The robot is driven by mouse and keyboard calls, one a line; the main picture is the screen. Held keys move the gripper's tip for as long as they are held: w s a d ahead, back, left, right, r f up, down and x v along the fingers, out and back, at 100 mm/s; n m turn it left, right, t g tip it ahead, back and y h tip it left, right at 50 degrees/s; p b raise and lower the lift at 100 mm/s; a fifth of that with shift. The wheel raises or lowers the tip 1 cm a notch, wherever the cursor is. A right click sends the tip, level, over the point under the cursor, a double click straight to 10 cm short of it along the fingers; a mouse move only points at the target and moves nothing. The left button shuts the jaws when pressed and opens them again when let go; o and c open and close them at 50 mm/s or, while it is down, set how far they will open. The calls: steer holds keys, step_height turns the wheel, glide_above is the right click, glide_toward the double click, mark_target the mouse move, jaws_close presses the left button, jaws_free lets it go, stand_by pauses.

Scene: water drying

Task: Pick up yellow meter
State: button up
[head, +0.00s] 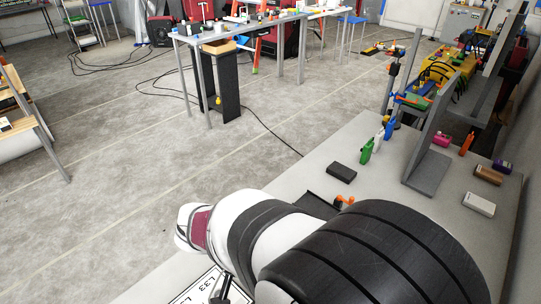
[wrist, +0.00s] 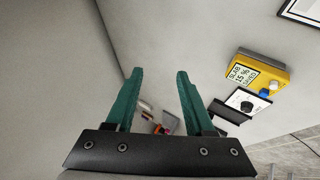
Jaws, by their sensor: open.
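The yellow meter (wrist: 277,76) is a box with a white printed label and a blue part at one corner. It lies on the pale surface at the right of the wrist view. My gripper (wrist: 158,75) has two teal fingers, which are apart with nothing held between them. The meter is to the right of both fingers and does not touch them. In the head view my own arm covers the near part of the table, and I cannot make out the meter there.
A white device with a black dial (wrist: 245,103) sits beside the meter. A dark-framed panel (wrist: 301,12) is at the top right. In the head view a black box (head: 341,173), green bottle (head: 367,152) and grey upright stand (head: 427,178) are on the table (head: 310,172).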

steer(key=w+a+f+t+h, duration=0.1)
steer(key=w+a+f+t, duration=0.35)
steer(key=a, duration=0.35)
steer(key=w+a+f+t+h, duration=0.1)
steer(key=w+a+f+t, duration=0.3)
steer(key=a, duration=0.4)
steer(key=shift+t, duration=0.75)
steer(key=x, duration=1.4)
steer(key=shift+s+d+f, duration=0.25)
steer(key=shift+d+f, duration=0.1)
steer(key=shift+f, duration=0.05)
jaws_close()
